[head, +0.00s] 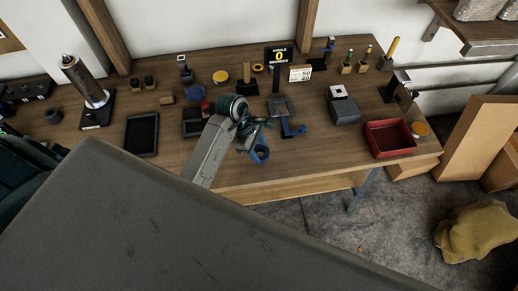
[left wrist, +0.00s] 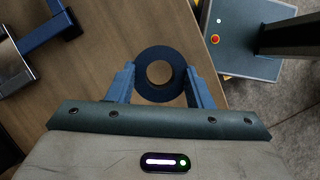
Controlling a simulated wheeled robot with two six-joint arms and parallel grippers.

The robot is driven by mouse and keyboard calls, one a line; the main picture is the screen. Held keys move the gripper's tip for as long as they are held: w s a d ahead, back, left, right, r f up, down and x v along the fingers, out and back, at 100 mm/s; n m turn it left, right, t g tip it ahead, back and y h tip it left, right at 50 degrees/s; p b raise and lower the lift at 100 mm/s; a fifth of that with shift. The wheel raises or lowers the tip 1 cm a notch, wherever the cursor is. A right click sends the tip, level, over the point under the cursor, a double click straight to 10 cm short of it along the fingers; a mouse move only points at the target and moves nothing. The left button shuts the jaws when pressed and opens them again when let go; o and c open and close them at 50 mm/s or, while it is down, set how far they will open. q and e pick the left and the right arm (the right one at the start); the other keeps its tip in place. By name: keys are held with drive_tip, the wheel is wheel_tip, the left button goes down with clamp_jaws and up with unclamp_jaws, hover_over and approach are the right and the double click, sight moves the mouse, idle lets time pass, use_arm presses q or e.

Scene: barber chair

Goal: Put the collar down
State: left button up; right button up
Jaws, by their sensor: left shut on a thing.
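The collar, a dark blue ring (left wrist: 160,95), sits between the two blue fingers of my left gripper (left wrist: 159,84) in the left wrist view. The fingers are shut on its sides, and its round hole faces the camera. In the head view the collar (head: 258,160) shows near the front edge of the wooden bench (head: 300,173), with my left gripper (head: 254,143) at it. I cannot tell whether the collar touches the bench top. My right gripper is not in view.
A blue bracket (head: 291,131) and a grey stand (head: 281,107) are just right of the gripper. A red tray (head: 389,139) and a grey box (head: 344,111) stand farther right. A dark tablet (head: 141,134) lies left. A large grey surface (head: 150,220) hides the foreground.

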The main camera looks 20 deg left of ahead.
sight(256, 149)
use_arm(q)
drive_tip(key=shift+w+a+r, duration=0.1)
drive_tip(key=shift+w, duration=0.35)
wheel_tip(256, 149, down, 4)
drive_tip(key=shift+s+r+p, duration=0.1)
drive_tip(key=shift+r+p, duration=0.05)
drive_tip(key=shift+p, duration=1.05)
drive_tip(key=o, duration=0.5)
drive_tip(key=shift+f, duration=0.25)
drive_tip(key=o, duration=0.5)
drive_tip(key=shift+r, duration=0.1)
